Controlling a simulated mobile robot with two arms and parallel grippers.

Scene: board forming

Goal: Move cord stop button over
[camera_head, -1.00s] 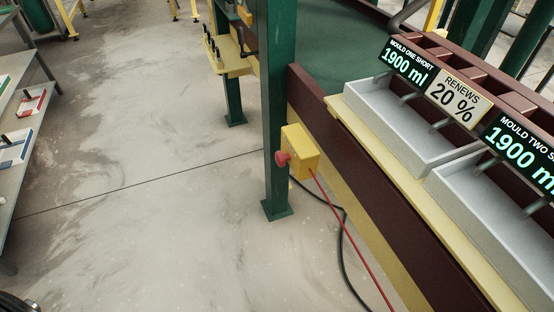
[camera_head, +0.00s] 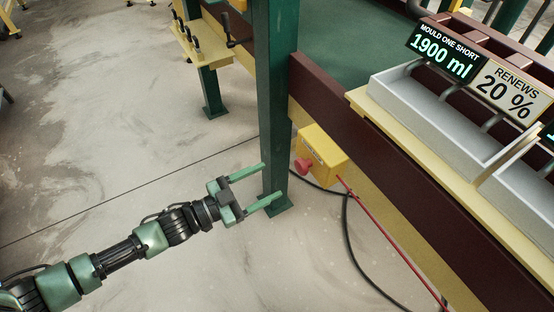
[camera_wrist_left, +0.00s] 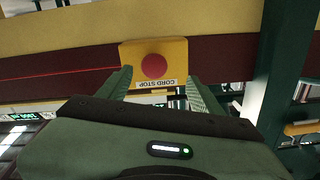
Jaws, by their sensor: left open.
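The cord stop button is a red mushroom knob (camera_head: 305,164) on a yellow box (camera_head: 324,152), fixed beside a green post (camera_head: 275,100). In the left wrist view the red knob (camera_wrist_left: 154,66) sits on the yellow box (camera_wrist_left: 178,50), and its "CORD STOP" label reads upside down. My left gripper (camera_head: 265,184) is open and empty, to the left of the box and apart from it in the head view. In the wrist view its two fingers (camera_wrist_left: 160,85) lie either side of the knob's line. My right gripper is not in view.
A red cord (camera_head: 390,240) and a black cable (camera_head: 346,225) run from near the box. A maroon and yellow rail (camera_head: 390,165) with grey trays (camera_head: 425,110) stands right. A yellow shelf with clamps (camera_head: 200,45) is behind.

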